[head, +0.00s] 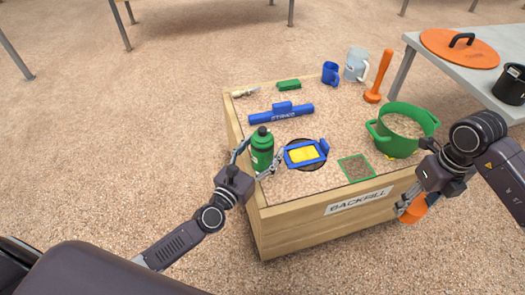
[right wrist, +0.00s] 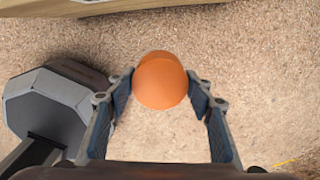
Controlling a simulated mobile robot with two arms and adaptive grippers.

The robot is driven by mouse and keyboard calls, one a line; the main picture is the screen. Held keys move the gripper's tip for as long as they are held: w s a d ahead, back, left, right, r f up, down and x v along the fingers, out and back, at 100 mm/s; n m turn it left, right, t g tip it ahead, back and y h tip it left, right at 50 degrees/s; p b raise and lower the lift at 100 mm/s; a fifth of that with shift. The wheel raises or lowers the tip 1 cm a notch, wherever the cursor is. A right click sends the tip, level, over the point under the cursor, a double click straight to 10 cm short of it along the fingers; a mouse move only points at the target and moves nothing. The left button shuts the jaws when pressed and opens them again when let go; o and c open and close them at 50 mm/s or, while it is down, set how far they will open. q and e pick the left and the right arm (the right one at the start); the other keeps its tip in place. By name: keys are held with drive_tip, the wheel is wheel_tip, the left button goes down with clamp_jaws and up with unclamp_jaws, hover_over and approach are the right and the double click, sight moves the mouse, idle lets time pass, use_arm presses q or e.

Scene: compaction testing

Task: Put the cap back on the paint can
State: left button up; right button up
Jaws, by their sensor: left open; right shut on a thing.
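The green paint can (head: 262,154) stands upright at the left front corner of the sand-filled box, with a narrow dark top. My left gripper (head: 258,160) is open, with one finger on each side of the can; whether they touch it I cannot tell. My right gripper (head: 408,208) is shut on an orange cap (head: 415,211), held outside the box in front of its right side. In the right wrist view, the orange cap (right wrist: 161,80) sits between both fingers (right wrist: 161,90), with a rounded end showing.
The wooden box (head: 300,224) labelled BACKFILL holds a blue level (head: 281,115), a blue-framed yellow piece (head: 304,154), a green square frame (head: 356,168), a green pot (head: 402,130) and an orange tamper (head: 379,77). A table (head: 460,75) with an orange lid (head: 459,47) stands at right.

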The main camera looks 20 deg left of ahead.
sight(263, 129)
use_arm(q)
drive_tip(key=c, duration=1.6)
drive_tip(key=shift+o, duration=0.2)
drive_tip(key=shift+r, duration=0.1)
